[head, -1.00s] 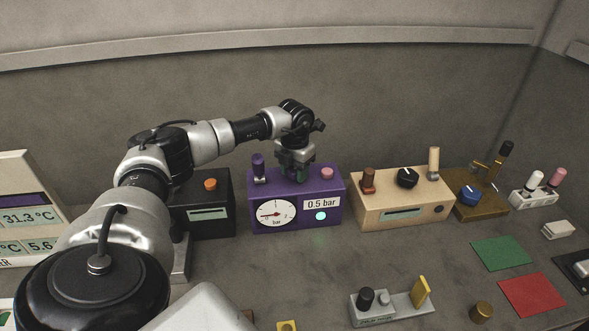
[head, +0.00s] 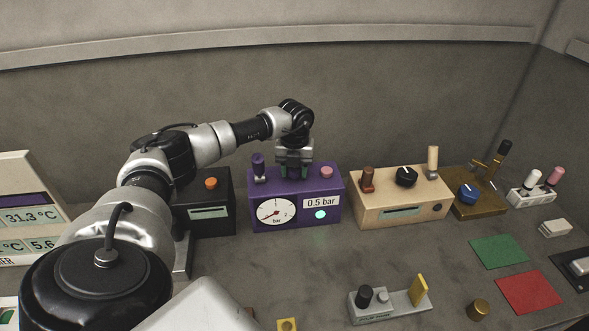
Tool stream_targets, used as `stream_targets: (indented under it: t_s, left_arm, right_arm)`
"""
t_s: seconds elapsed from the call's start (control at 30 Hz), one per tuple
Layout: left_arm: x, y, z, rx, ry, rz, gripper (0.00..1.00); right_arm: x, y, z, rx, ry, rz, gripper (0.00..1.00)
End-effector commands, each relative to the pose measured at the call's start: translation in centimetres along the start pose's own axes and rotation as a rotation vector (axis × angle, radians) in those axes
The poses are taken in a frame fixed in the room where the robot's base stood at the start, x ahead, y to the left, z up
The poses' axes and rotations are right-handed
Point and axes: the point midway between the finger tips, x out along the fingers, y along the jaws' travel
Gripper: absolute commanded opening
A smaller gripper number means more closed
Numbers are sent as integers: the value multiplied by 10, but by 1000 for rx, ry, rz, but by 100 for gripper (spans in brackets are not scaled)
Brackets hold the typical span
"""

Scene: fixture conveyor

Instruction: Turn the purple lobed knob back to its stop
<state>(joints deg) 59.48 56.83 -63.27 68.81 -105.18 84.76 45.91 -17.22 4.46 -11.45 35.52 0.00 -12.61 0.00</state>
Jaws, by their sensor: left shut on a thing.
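The purple box (head: 331,197) stands at the back of the bench, with a round dial (head: 276,213), a "0.5 bar" label (head: 321,202) and a lit pale green lamp (head: 320,214) on its front. My left gripper (head: 294,172) points straight down onto the middle of the box's top. Its two greenish fingers are shut on the purple lobed knob, which they and the gripper body hide almost fully. A purple lever (head: 259,166) stands to the left of the gripper and a pink button (head: 327,172) to its right. My right gripper is out of view.
A black box with an orange button (head: 210,184) is close on the left. A beige box (head: 400,203) with a black knob and levers stands on the right. The bench in front of the purple box is clear down to a grey block (head: 390,303).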

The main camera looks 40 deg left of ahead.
Motion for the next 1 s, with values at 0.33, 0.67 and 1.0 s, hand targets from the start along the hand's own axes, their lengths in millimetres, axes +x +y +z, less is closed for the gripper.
stream_targets:
  t_s: [0.33, 0.67, 1.0]
  left_arm:
    - [-5, 0, 4, -9, -13, -7, 20]
    - [-2, 0, 2, -5, -6, -3, 69]
    - [-25, 0, 2, -4, -8, -4, 69]
  right_arm:
    - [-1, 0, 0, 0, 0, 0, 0]
    - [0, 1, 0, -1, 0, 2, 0]
    - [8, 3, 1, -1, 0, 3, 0]
